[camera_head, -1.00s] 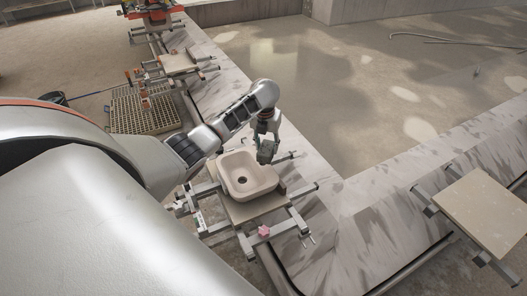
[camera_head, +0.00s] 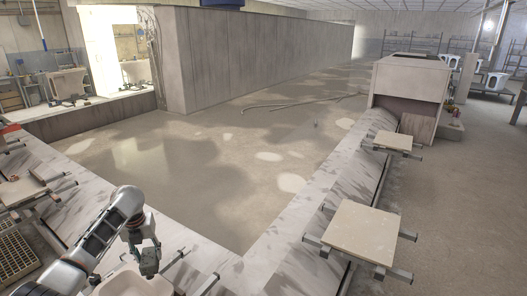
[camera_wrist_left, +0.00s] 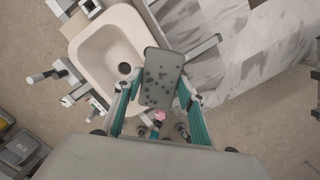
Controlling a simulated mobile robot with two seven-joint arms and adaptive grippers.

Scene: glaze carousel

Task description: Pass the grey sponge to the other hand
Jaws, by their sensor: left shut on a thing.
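The grey sponge (camera_wrist_left: 163,72) is a dark-spotted rounded block in the left wrist view. My left gripper (camera_wrist_left: 159,92) is shut on it, one teal finger on each side. The sponge is held up in front of the right edge of a pale basin (camera_wrist_left: 96,47). In the head view my left gripper (camera_head: 149,264) points down at the lower left, beside the basin (camera_head: 122,286); the sponge is hard to make out there. My right gripper is in neither view.
A small pink block (camera_wrist_left: 160,115) shows below the sponge in the wrist view. The grey-streaked carousel track (camera_head: 285,240) carries a bare board (camera_head: 361,232) at right and another board (camera_head: 393,140) farther back. Open concrete floor (camera_head: 200,190) lies inside the track.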

